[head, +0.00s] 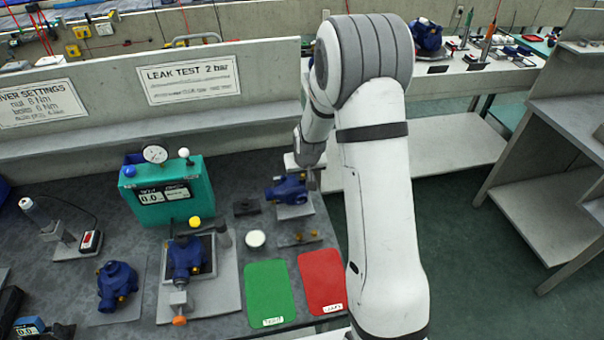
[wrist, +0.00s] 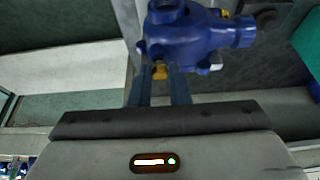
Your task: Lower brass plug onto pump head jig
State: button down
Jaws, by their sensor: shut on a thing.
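My gripper (wrist: 159,78) is shut on a small brass plug (wrist: 160,71), which shows between the two finger tips in the wrist view. The plug is right beside the lower side of a blue pump head (wrist: 190,35); I cannot tell whether they touch. In the head view the blue pump head (head: 286,190) lies on a pale grey jig plate (head: 296,212) at the back right of the bench. My gripper (head: 311,182) is at its right side, partly hidden by my arm. Another brass fitting (wrist: 224,13) shows on the pump head's far side.
A small holder with brass pieces (head: 300,239) is in front of the jig. A green mat (head: 269,292), a red mat (head: 322,281) and a white round pot (head: 255,239) lie nearby. The teal leak tester (head: 165,192) stands left. The bench's right edge is close.

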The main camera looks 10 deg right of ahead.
jog(key=shift+f+b, duration=0.25)
jog(key=shift+b, duration=0.05)
dwell(0.4)
jog(key=c, duration=0.7)
grip_release()
jog(key=shift+o, duration=0.3)
jog(key=o, duration=0.5)
jog(key=shift+r, duration=0.1)
jog(key=shift+r+p, duration=2.4)
jog(key=shift+r, duration=2.05)
